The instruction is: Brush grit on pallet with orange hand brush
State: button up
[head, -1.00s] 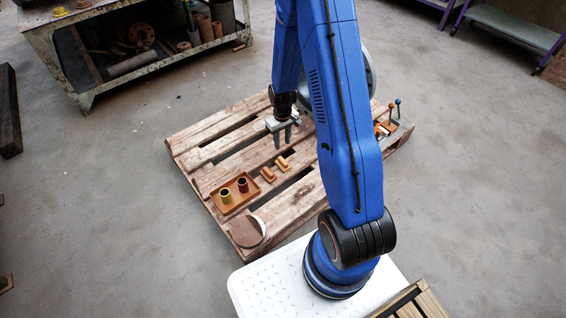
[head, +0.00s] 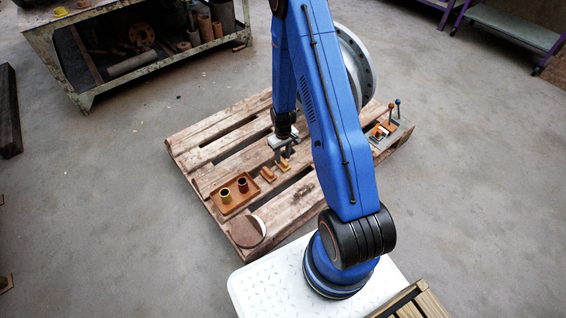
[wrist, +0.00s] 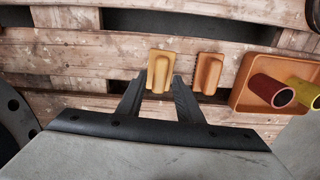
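The wooden pallet (head: 205,150) lies on the floor in front of my base. Two small hand brushes lie side by side on its slats: an orange one (head: 267,174) nearer the tray and a yellower one (head: 284,165). In the wrist view the orange brush (wrist: 208,73) is right of the yellower brush (wrist: 161,68). My gripper (head: 284,157) points down over the yellower brush. In the wrist view my gripper's fingers (wrist: 161,80) are apart, with the yellower brush showing between and beyond their tips. Nothing is visibly held. I cannot make out the grit.
An orange tray (head: 216,205) holds a yellow cup (head: 225,196) and a red cup (head: 243,185). A round brown disc (head: 247,233) lies at the pallet's near corner. A fixture with levers (head: 391,131) stands at the right. A large flanged pipe (head: 362,68) is behind my arm.

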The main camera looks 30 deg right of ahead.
aim_at(283, 160)
jog(key=shift+f, duration=1.15)
jog(key=shift+c, duration=0.4)
jog(key=c, duration=0.7)
jog(key=shift+r, duration=4.05)
grip_shut()
